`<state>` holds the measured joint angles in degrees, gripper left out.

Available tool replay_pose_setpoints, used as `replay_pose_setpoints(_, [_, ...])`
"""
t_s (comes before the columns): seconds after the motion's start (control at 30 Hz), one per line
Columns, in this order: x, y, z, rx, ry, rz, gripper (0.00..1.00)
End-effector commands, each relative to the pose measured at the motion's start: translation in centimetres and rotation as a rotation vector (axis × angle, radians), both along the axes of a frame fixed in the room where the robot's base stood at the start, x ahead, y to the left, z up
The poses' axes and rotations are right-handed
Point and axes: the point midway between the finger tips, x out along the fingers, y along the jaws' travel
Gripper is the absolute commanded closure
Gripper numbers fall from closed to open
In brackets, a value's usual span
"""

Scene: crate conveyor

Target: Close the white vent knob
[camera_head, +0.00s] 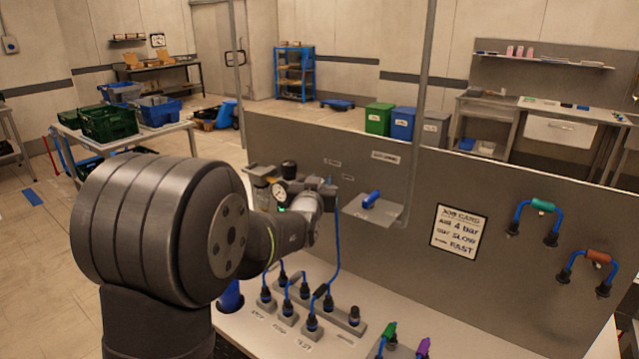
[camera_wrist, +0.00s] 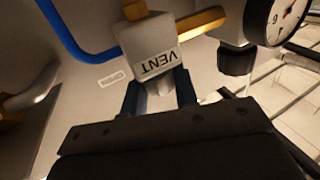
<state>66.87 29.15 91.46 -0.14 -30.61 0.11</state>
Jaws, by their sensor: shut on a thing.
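A pale block labelled VENT (camera_wrist: 145,38) fills the upper middle of the wrist view, its lettering upside down. The white vent knob (camera_wrist: 161,101) sticks out below the label, and only part of it shows. The two dark fingers of my gripper (camera_wrist: 160,92) are on either side of the knob and shut on it. In the head view my wrist reaches the fittings on the grey panel, and my arm hides the knob there.
A pressure gauge (camera_wrist: 272,20) and a black knob (camera_wrist: 237,62) sit close on the right. Brass fittings (camera_wrist: 203,22) and a blue hose (camera_wrist: 68,38) are near. Plugged blue hoses stand on the bench (camera_head: 250,325) below. A small grey shelf (camera_head: 375,212) juts from the panel.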

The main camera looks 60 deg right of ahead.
Motion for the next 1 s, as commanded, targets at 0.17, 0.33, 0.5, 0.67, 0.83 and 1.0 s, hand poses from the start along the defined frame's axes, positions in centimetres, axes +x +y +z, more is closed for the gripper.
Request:
replay_pose_setpoints(0.17, [0.0, 0.0, 0.3, -0.005, -0.003, 0.001, 0.96])
replay_pose_setpoints(0.33, [0.0, 0.0, 0.3, -0.005, -0.002, 0.001, 0.61])
replay_pose_setpoints(0.5, [0.0, 0.0, 0.1, -0.003, -0.001, 0.0, 0.53])
replay_pose_setpoints(0.67, [0.0, 0.1, 0.1, -0.002, -0.001, 0.0, 0.53])
replay_pose_setpoints(0.83, [-0.5, 1.2, 0.1, -0.001, 0.0, 0.0, 0.53])
replay_pose_setpoints(1.0, [-1.7, 4.0, 0.2, -0.002, -0.001, 0.0, 0.53])
